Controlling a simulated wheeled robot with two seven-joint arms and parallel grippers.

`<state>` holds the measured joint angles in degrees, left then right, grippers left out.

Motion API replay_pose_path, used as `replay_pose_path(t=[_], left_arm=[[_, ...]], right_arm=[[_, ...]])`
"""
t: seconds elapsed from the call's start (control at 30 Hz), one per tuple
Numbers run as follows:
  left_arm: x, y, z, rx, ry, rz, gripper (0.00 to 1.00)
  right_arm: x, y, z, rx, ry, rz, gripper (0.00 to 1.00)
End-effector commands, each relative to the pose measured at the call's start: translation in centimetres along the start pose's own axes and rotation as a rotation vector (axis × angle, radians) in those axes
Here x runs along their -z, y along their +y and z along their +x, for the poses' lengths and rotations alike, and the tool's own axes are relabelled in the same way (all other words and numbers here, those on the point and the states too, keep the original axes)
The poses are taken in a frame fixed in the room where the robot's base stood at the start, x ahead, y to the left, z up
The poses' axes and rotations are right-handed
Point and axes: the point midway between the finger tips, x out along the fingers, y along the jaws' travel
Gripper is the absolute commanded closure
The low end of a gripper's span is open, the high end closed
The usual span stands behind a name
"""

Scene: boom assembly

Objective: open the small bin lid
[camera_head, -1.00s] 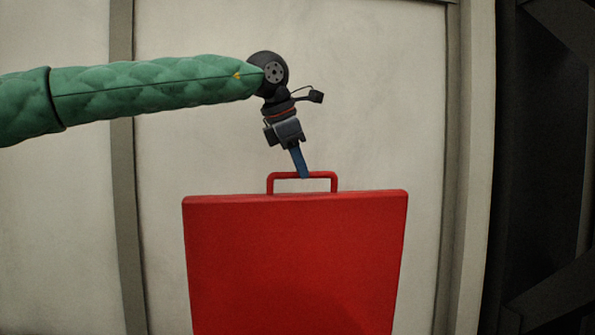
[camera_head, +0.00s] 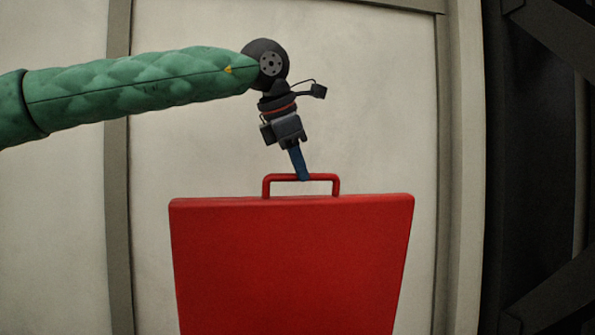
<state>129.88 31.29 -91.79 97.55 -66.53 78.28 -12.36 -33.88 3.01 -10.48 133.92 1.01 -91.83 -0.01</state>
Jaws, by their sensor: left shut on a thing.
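The red lid (camera_head: 292,265) stands raised in the middle of the head view, its broad face toward me and its lower part cut off by the bottom edge. A red bar handle (camera_head: 325,177) sits on its top edge. My left gripper (camera_head: 303,178) comes down from above, slightly tilted, with its blue fingers shut on the handle near its middle. The rest of the bin is not in view. My right gripper is not in view.
A pale panelled wall (camera_head: 380,110) with grey upright strips (camera_head: 118,200) stands behind the lid. Dark beams (camera_head: 550,150) are at the right. The space on both sides of the lid looks clear.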

Motion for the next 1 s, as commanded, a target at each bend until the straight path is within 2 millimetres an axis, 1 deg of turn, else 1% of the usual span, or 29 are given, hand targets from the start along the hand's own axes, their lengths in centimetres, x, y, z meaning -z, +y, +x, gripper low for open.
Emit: replay_pose_path(t=[0.1,0.37,0.4,0.5,0.87,1.0], left_arm=[[0.03,-0.16,0.05,-0.002,0.001,0.000,1.00],[0.02,-0.14,0.01,-0.002,0.000,0.000,1.00],[0.02,-0.14,0.01,-0.002,0.000,0.000,0.82],[0.01,-0.13,0.00,-0.002,0.000,0.000,0.64],[0.00,-0.13,-0.05,-0.003,-0.001,0.001,0.64],[0.01,-0.12,-0.51,-0.003,-0.002,0.000,0.64]], right_arm=[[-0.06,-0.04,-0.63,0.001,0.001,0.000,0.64],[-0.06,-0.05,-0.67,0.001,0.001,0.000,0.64],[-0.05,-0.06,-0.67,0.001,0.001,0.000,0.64],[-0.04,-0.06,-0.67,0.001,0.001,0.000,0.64],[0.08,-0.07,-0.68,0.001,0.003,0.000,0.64],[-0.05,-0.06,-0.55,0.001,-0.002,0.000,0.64]])
